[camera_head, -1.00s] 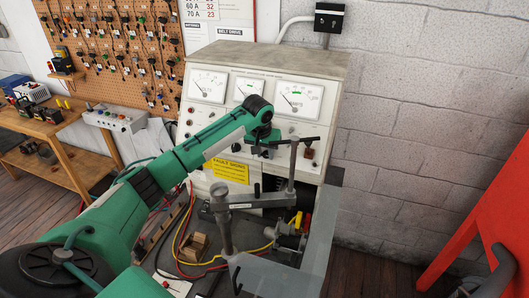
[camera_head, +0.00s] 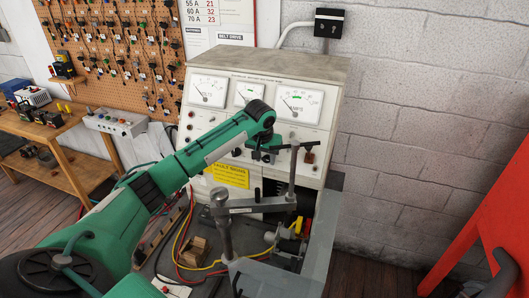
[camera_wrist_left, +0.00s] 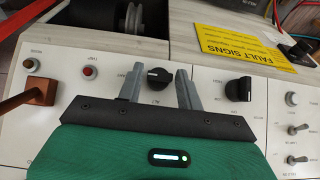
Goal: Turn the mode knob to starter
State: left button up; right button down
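My left gripper (camera_head: 266,154) is at the lower front of the white test bench panel (camera_head: 215,130). In the left wrist view its two grey fingers (camera_wrist_left: 159,88) are open, one on each side of a black rotary knob (camera_wrist_left: 159,77). Gaps show between the knob and both fingers, so it does not look gripped. A second black knob (camera_wrist_left: 240,89) sits to the right, outside the fingers. My right gripper is not in view.
A copper-coloured lever (camera_wrist_left: 37,93) and a red button (camera_wrist_left: 90,72) lie left of the fingers. Toggle switches (camera_wrist_left: 298,129) are at the right. A metal clamp arm (camera_head: 255,204) and wires (camera_head: 185,240) stand below the panel. A red cabinet (camera_head: 490,220) is at the right.

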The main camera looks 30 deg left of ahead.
pick_arm(q)
jog(key=shift+r, duration=0.35)
jog(key=b+v, duration=0.5)
jog(key=v, duration=0.8)
jog(key=shift+s+f, duration=0.2)
